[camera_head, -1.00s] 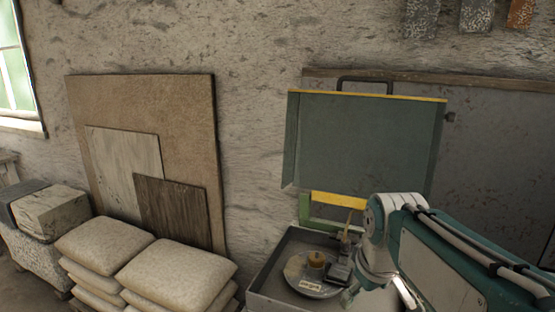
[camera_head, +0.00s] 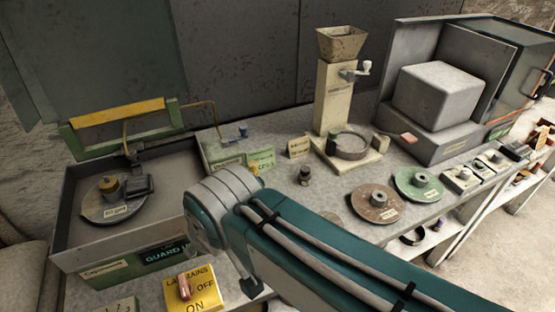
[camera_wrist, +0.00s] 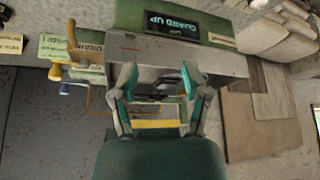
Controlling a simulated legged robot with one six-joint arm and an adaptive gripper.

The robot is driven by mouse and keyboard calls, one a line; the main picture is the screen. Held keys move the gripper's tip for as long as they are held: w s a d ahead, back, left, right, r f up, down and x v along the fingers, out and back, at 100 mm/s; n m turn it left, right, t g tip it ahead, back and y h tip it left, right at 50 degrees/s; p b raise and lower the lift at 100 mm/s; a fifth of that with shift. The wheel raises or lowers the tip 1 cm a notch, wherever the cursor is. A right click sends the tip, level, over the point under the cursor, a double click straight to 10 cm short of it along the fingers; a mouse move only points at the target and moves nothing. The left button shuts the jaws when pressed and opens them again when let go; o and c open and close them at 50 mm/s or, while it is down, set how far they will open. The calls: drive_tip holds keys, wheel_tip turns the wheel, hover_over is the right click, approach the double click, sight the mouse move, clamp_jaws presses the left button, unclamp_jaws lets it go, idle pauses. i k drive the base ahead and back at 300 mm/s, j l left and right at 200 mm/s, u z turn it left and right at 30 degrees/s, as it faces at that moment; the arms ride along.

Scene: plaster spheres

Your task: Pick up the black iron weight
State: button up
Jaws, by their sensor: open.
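A small dark knobbed piece (camera_head: 305,175), which looks like the black iron weight, stands upright on the grey bench (camera_head: 275,190) in the head view, left of a brown disc. I cannot make it out in the wrist view. My gripper (camera_wrist: 158,85) is open in the wrist view, its two teal fingers spread with nothing held between them. It faces the guarded grinding machine, away from the dark piece.
The grey machine basin (camera_head: 75,215) with a disc (camera_head: 97,208) is at left. A hopper stand (camera_head: 333,100) rises behind the dark piece. Brown (camera_head: 377,204) and green (camera_head: 417,184) discs lie to its right. A large grey block (camera_head: 440,95) stands at the back right.

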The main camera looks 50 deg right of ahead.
sight(304, 179)
drive_tip(key=j+z, duration=0.1)
drive_tip(key=z, duration=0.75)
drive_tip(key=j+z, duration=0.1)
drive_tip(key=z, duration=0.35)
drive_tip(key=k+z, duration=0.1)
drive_tip(key=z, duration=0.3)
drive_tip(key=u, duration=1.5)
drive_tip(key=z, duration=1.55)
drive_tip(key=i+l+u, duration=0.25)
drive_tip(key=k+l, duration=0.05)
drive_tip(key=l, duration=0.05)
